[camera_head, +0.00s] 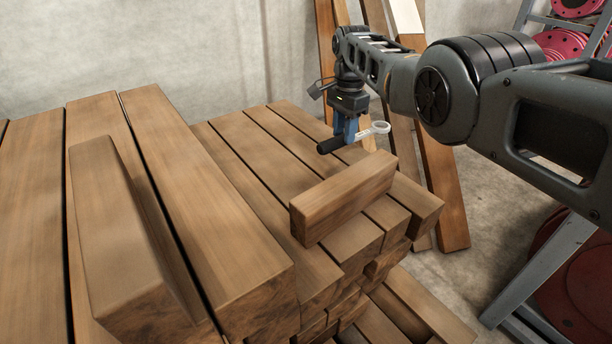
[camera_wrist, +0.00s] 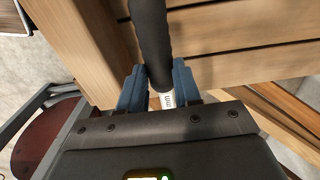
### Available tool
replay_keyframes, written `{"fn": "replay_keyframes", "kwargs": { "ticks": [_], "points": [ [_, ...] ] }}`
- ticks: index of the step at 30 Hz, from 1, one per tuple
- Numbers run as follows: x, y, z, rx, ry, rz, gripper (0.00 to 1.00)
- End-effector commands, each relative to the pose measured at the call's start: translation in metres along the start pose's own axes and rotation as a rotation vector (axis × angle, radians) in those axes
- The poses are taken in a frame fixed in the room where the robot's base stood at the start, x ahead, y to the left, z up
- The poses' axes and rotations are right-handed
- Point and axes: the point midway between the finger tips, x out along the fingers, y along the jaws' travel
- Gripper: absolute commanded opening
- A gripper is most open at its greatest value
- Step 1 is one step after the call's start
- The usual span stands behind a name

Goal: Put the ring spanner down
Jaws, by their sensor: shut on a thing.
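The ring spanner (camera_head: 376,130) has a pale metal ring end and a black handle. My gripper (camera_head: 345,138) is shut on it, with blue fingers on both sides of the spanner. In the head view the ring end points right and the black handle end points left. In the wrist view the black handle (camera_wrist: 152,45) runs up out of the picture from between the blue fingers (camera_wrist: 148,92), and a short pale marked part shows between them. The spanner is over the lower stack of timber beams (camera_head: 245,150); I cannot tell whether it touches the wood.
A loose short block (camera_head: 343,197) lies across the lower beams, nearer the head camera than my gripper. A higher row of beams (camera_head: 190,190) with another block (camera_head: 115,225) stands left. Planks (camera_head: 440,175) lean on the wall behind. A rack with red spools (camera_head: 565,45) stands right.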

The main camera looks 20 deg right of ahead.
Motion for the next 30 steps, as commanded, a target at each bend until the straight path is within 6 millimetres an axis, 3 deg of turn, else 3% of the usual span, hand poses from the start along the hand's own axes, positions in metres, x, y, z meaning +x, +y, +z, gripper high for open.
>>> {"fn": "replay_keyframes", "kwargs": {
  "ticks": [7, 21, 30],
  "points": [
    [0.009, 0.005, 0.023, -0.003, 0.000, -0.002, 0.00],
    [0.061, 0.021, 0.100, -0.003, 0.000, -0.001, 0.00],
    [0.076, 0.023, 0.111, 0.000, 0.000, 0.000, 0.00]
  ]
}}
